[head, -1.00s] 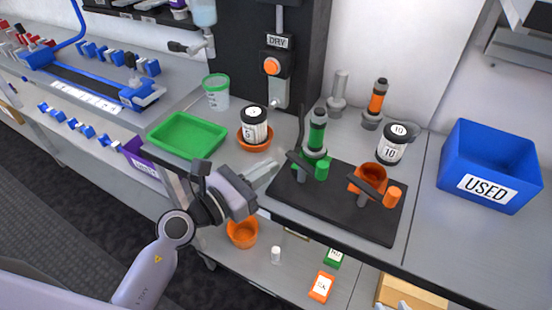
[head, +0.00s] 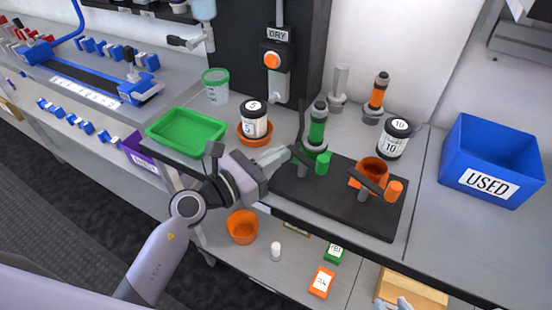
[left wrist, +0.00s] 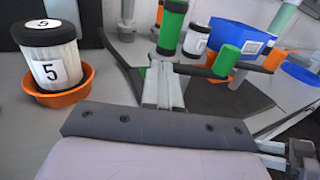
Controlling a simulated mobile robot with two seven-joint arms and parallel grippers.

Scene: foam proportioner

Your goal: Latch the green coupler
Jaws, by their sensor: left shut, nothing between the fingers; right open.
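The green coupler (head: 309,151) stands at the left of a black plate on the bench. Its dark lever arm runs to a green knob (head: 323,163) on the right; the knob also shows in the left wrist view (left wrist: 227,61). A green-banded cylinder (head: 317,130) rises just behind. My left gripper (head: 284,153) is shut and empty, its fingertips at the left end of the lever. In the left wrist view the fingers (left wrist: 163,88) overlap the coupler's green body (left wrist: 155,72); contact cannot be told.
An orange coupler (head: 374,169) with its own lever stands to the right on the black plate (head: 340,211). A jar marked 5 (head: 254,122) sits in an orange dish to the left, near a green tray (head: 186,131). A blue USED bin (head: 490,160) stands right.

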